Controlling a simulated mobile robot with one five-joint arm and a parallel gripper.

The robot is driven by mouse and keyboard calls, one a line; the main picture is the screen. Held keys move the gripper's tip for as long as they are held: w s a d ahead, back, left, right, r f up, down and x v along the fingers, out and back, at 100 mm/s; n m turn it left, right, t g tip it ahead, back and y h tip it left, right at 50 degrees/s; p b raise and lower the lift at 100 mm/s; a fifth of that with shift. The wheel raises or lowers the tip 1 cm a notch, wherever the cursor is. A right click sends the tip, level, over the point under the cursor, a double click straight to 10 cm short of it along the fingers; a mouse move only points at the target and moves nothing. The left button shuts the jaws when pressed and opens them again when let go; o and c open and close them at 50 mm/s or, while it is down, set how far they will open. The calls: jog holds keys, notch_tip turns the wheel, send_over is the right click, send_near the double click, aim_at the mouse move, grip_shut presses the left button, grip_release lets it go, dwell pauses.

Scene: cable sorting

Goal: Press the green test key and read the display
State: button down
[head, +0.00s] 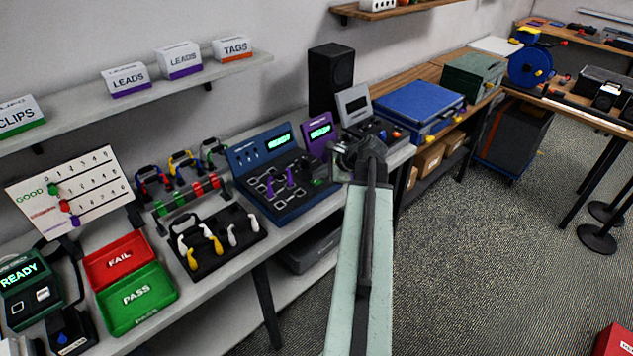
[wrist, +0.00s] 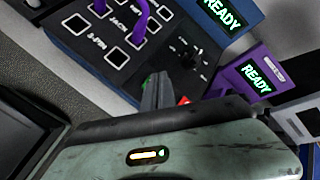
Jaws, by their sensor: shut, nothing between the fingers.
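The blue tester (head: 262,186) stands on the bench with purple leads (head: 290,176) standing up from its sockets. In the wrist view its display (wrist: 222,14) reads READY. A small green patch (wrist: 146,82), perhaps the green key, shows beside my fingertips, and a red button (wrist: 183,100) lies just right of them. My gripper (wrist: 157,86) is shut and empty, over the lower right of the tester's panel. I cannot tell whether it touches the green part. In the head view my gripper (head: 332,168) is at the tester's right end.
A purple tester (head: 318,132) stands just right; its display (wrist: 257,77) reads READY. A green tester (head: 28,290) at far left also reads READY. Red FAIL (head: 118,258) and green PASS (head: 137,296) trays, a cable rack and a black lead holder (head: 215,240) lie left. A blue case (head: 418,105) stands right.

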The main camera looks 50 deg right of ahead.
aim_at(319, 182)
jog(key=shift+f+b, duration=0.3)
jog(key=shift+f, duration=0.05)
dwell(0.5)
jog(key=shift+a+r+p, duration=0.1)
jog(key=shift+r+p, duration=0.7)
notch_tip(319, 182, up, 5)
jog(key=p, duration=0.5)
jog(key=shift+r, duration=0.15)
jog(key=shift+f, duration=0.2)
